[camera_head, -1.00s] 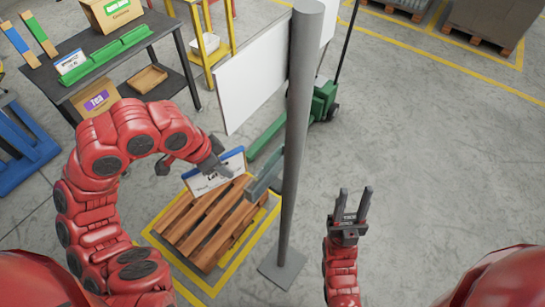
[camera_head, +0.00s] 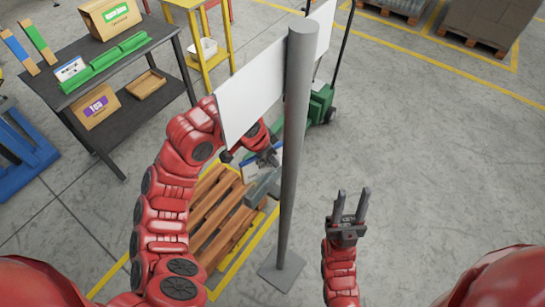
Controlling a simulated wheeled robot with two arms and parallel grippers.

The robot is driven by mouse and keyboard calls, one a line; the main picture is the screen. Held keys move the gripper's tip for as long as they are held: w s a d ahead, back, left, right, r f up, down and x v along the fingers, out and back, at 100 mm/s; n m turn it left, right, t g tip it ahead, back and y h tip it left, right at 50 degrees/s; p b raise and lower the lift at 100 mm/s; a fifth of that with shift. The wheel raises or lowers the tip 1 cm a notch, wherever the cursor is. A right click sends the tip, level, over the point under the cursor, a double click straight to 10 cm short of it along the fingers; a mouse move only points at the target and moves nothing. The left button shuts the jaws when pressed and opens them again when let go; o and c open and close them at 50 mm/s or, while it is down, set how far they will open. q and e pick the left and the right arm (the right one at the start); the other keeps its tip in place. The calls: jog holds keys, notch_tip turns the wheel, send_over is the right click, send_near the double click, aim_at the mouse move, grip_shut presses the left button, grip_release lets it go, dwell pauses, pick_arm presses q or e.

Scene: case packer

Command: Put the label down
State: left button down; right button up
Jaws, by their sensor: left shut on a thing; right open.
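My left gripper (camera_head: 270,157) is shut on the label (camera_head: 249,172), a white card with a blue upper edge. It holds the label above the far right part of the wooden pallet, close to the grey bracket (camera_head: 262,190) on the pole (camera_head: 295,150). The label is partly covered by the gripper, and I cannot tell whether it touches the bracket. My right gripper (camera_head: 350,205) is open and empty, to the right of the pole with its fingers pointing away from me.
A white panel (camera_head: 245,92) hangs by the pole, just above my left arm. The wooden pallet (camera_head: 215,215) lies below. A dark table (camera_head: 140,105) at left bears a green rack (camera_head: 118,58) with another label (camera_head: 70,69). Floor at right is clear.

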pick_arm(q)
jog(key=shift+f, duration=0.2)
jog(key=c, duration=1.5)
grip_release()
jog(key=shift+f, duration=0.1)
jog(key=o, duration=0.5)
